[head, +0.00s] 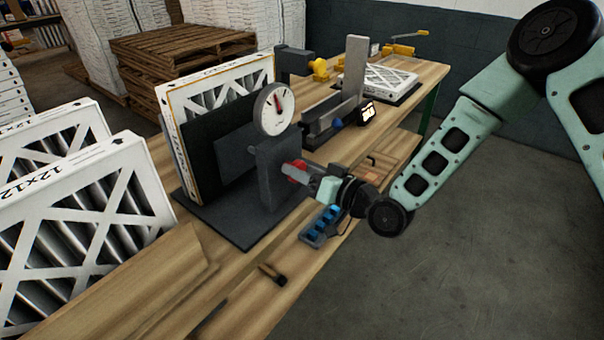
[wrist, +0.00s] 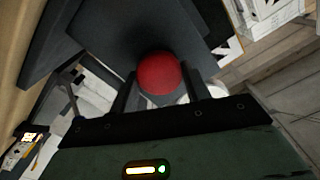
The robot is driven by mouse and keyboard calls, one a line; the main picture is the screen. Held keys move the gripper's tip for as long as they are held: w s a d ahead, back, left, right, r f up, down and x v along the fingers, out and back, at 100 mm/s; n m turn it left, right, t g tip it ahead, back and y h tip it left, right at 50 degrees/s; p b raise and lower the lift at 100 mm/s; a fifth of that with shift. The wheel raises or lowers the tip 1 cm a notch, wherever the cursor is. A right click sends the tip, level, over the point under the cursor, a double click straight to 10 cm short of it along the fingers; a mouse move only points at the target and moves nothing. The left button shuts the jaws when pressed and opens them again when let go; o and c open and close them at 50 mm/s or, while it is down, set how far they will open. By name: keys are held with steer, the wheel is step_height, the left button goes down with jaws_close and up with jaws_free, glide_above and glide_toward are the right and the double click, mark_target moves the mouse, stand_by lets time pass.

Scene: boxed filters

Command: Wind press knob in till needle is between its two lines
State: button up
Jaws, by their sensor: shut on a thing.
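The press (head: 281,172) is a dark grey block on a dark base plate on the workbench. Its red knob (head: 296,171) faces my arm, and my gripper (head: 303,172) is shut on it. In the wrist view the round red knob (wrist: 158,74) sits between the two dark fingers. The white dial gauge (head: 273,109) stands on top of the press. Its red needle points up, slightly left; its two lines are too small to make out. A white-framed boxed filter (head: 218,82) stands upright behind the dark press plate (head: 205,150).
Large boxed filters (head: 85,225) stand at the left front. A blue-celled tray (head: 322,226) and a dark-handled tool (head: 272,274) lie near the bench's front edge. Another fixture (head: 335,115) and a flat filter (head: 378,80) are farther back. The floor at right is clear.

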stand_by(0.5)
steer(key=o, duration=1)
steer(key=shift+d, duration=0.1)
steer(key=shift+p+v, duration=0.65)
steer(key=shift+v, duration=8)
